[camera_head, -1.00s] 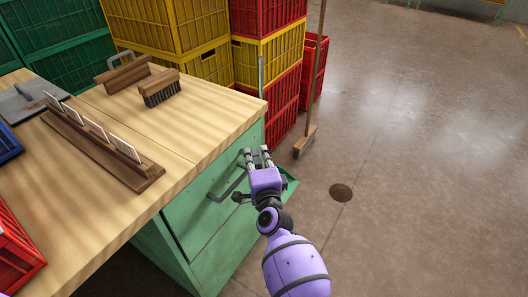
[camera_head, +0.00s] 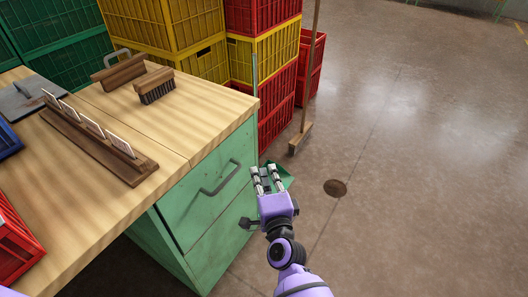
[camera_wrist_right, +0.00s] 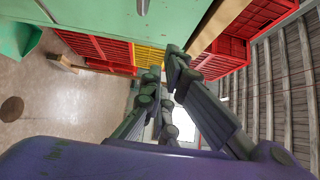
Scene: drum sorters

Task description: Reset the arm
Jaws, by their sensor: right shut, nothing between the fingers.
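My right gripper (camera_head: 267,180), on a purple arm, is shut and empty. It is in the air to the right of the green cabinet (camera_head: 195,215), apart from its dark drawer handle (camera_head: 220,178). The drawer front looks flush with the cabinet. In the right wrist view, the gripper's dark fingers (camera_wrist_right: 163,68) reach forward with nothing held, and part of the green cabinet (camera_wrist_right: 85,15) shows at the top. My left gripper is not in view.
The wooden worktop (camera_head: 205,110) holds a brush (camera_head: 155,87) and a card rack (camera_head: 100,150). Red and yellow crates (camera_head: 265,50) stand behind. A broom (camera_head: 300,138) and green dustpan (camera_head: 283,173) are near the cabinet. The floor to the right is mostly clear.

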